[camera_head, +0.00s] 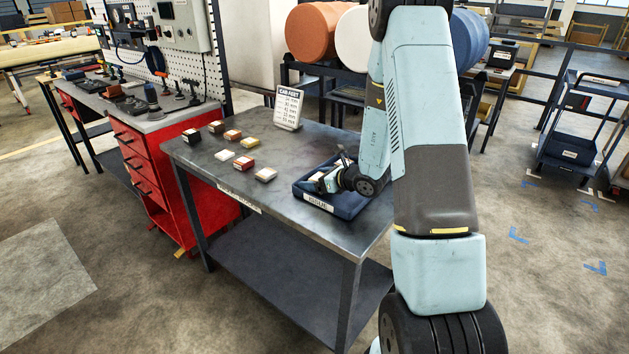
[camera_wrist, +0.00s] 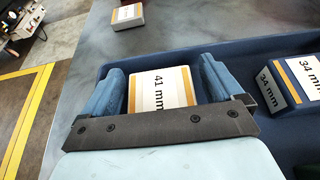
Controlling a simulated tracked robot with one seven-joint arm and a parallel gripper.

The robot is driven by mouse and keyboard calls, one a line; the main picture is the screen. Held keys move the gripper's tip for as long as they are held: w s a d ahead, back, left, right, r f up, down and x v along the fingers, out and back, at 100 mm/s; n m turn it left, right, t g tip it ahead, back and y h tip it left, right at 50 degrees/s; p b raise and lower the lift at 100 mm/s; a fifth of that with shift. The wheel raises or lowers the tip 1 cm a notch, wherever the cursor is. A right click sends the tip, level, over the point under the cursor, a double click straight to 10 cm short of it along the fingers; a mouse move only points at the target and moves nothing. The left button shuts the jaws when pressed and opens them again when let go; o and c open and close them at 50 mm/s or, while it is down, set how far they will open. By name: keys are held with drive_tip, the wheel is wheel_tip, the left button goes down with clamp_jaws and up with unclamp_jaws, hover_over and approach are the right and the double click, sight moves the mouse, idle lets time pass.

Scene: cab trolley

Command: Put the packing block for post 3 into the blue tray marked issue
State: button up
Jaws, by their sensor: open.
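The blue tray (camera_head: 345,208) sits at the right end of the grey table, with a label on its front that I cannot read surely. My gripper (camera_head: 322,180) is low over the tray. In the wrist view my gripper (camera_wrist: 161,72) is open, its fingers on either side of a pale block marked 41 mm (camera_wrist: 160,90). A narrow gap shows beside the block, which appears to be inside the tray. A block marked 34 mm (camera_wrist: 290,82) lies at the right in the tray. The card headed CAB POST (camera_head: 288,107) stands at the back; its lines are too small to read surely.
Several blocks stand on the table left of the tray, including a white one (camera_head: 224,155), a red one (camera_head: 243,163) and a tan-edged one (camera_head: 265,174). A red drawer cabinet (camera_head: 160,180) stands left. A blue trolley (camera_head: 575,150) stands far right.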

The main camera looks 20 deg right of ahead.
drive_tip(key=v, duration=1.1)
drive_tip(key=shift+s+d, duration=0.15)
drive_tip(key=shift+s, duration=0.05)
drive_tip(key=s+a+r+n+g+y, duration=0.2)
drive_tip(key=s+a+r+n+g, duration=0.6)
drive_tip(key=s+a+r+n, duration=0.65)
drive_tip(key=s+d+r+n+t+h, duration=0.1)
drive_tip(key=s+d+r+n+h, duration=0.3)
drive_tip(key=s+n, duration=0.3)
drive_tip(key=s+d+r+n+t+h, duration=0.1)
drive_tip(key=s+d+r+n+h, duration=0.2)
drive_tip(key=s+r+n+h, duration=0.2)
wheel_tip(320, 180, up, 2)
drive_tip(key=shift+s+d+n+t+h, duration=0.4)
drive_tip(key=shift+s+n, duration=0.5)
drive_tip(key=shift+n, duration=0.25)
